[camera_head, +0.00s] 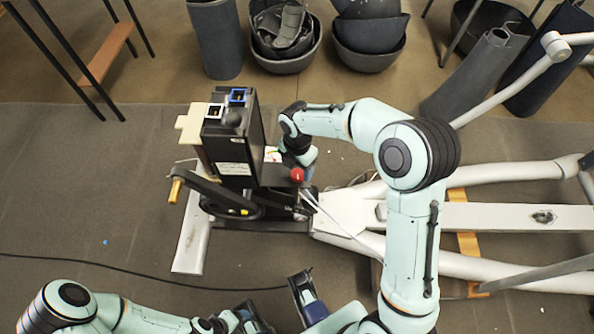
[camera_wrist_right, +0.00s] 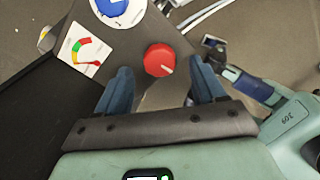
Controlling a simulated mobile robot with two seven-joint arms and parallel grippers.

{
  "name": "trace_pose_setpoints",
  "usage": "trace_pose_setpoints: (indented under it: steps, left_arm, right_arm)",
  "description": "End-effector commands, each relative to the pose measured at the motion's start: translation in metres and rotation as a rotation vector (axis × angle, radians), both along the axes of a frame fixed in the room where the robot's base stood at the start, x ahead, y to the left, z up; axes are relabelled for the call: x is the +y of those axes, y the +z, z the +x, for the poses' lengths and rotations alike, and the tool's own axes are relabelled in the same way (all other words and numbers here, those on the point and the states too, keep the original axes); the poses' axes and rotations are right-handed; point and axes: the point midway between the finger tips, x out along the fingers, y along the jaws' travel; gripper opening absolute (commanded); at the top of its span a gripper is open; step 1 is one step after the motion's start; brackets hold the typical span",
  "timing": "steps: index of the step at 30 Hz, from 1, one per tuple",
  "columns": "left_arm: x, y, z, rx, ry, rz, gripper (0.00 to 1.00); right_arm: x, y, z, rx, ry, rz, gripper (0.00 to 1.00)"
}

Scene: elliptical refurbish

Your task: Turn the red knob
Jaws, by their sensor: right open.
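The red knob (camera_head: 297,174) is a small round knob on the grey panel beside the tall black box of the machine. In the right wrist view the red knob (camera_wrist_right: 159,60) has a pale mark near its lower right edge. My right gripper (camera_wrist_right: 161,66) is open, with one blue finger on each side of the knob, apparently not touching it. In the head view my right gripper (camera_head: 298,160) is partly hidden by its own wrist. My left arm comes in at the bottom left. Its gripper (camera_head: 243,318) is low in the picture, and its opening is unclear.
Next to the knob are a blue round dial (camera_wrist_right: 122,10) and a red-yellow-green gauge sticker (camera_wrist_right: 85,50). The black box (camera_head: 233,140) stands left of the knob. A pedal crank (camera_head: 205,190) juts out left; white frame tubes (camera_head: 500,214) run right. Bins stand behind.

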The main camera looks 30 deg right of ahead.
Motion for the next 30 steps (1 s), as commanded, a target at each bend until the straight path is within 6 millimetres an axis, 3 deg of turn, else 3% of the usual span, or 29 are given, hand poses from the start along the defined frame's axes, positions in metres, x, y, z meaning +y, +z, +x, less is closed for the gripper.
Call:
trace_pose_setpoints:
  steps: [6,16,21,30]
  left_arm:
    - [0.000,-0.004,0.002,-0.006,0.001,0.001,0.69]
    - [0.000,-0.004,0.002,-0.006,0.001,0.001,0.69]
    - [0.000,-0.004,0.002,-0.006,0.001,0.001,0.69]
    - [0.000,-0.003,0.001,-0.005,0.001,0.001,0.69]
  right_arm:
    - [0.000,-0.022,0.000,0.000,0.000,0.000,0.69]
    - [0.000,-0.024,0.000,-0.001,0.000,0.000,0.69]
    - [0.000,-0.024,0.000,-0.001,0.000,0.000,0.14]
    - [0.000,-0.024,0.000,-0.001,-0.021,0.000,0.13]
